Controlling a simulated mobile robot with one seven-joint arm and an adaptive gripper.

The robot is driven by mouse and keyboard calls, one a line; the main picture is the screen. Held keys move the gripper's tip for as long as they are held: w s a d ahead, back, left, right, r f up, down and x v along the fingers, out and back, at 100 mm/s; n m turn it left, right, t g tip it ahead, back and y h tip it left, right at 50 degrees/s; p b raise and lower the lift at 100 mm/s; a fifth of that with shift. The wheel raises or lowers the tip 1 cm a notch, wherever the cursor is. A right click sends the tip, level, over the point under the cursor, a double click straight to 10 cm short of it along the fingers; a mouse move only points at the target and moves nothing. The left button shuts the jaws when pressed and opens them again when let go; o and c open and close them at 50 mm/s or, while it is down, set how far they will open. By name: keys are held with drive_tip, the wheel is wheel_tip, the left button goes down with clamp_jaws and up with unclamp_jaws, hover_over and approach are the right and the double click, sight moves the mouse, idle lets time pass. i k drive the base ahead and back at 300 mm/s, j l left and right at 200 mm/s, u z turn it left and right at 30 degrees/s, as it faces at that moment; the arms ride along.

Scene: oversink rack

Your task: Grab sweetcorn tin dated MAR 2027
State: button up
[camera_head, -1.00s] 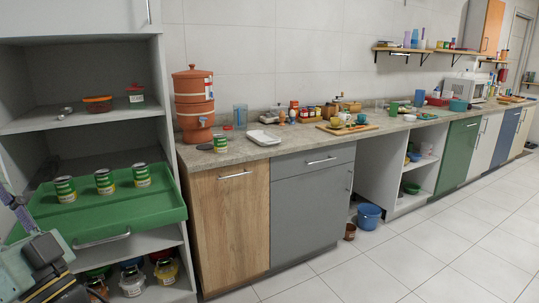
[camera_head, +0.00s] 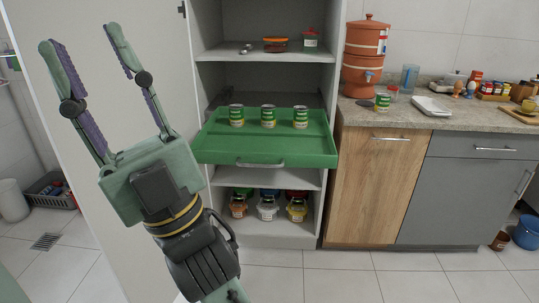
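Three green-and-yellow tins stand upright in a row on the pulled-out green tray (camera_head: 215,150) of the tall cupboard: a left tin (camera_head: 236,116), a middle tin (camera_head: 268,116) and a right tin (camera_head: 300,117). A similar green tin (camera_head: 382,102) stands on the counter to the right, in front of the clay water filter. The date marks are too small to read, so I cannot tell which tin is dated MAR 2027. My gripper (camera_head: 78,58) is raised at the left, its two fingers spread wide and empty, apart from all the tins.
The tray juts out of the cupboard, with a handle (camera_head: 260,164) at its front. A shelf (camera_head: 265,56) with jars is above it, and lidded containers (camera_head: 267,208) are below. A clay water filter (camera_head: 366,60) stands on the counter (camera_head: 400,118). The tiled floor in front is clear.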

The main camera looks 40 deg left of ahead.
sight(237, 117)
drive_tip(key=i+j+u, duration=0.2)
drive_tip(key=u, duration=0.15)
drive_tip(key=i+j+u, duration=0.15)
drive_tip(key=i+u, duration=0.4)
drive_tip(key=u, duration=0.15)
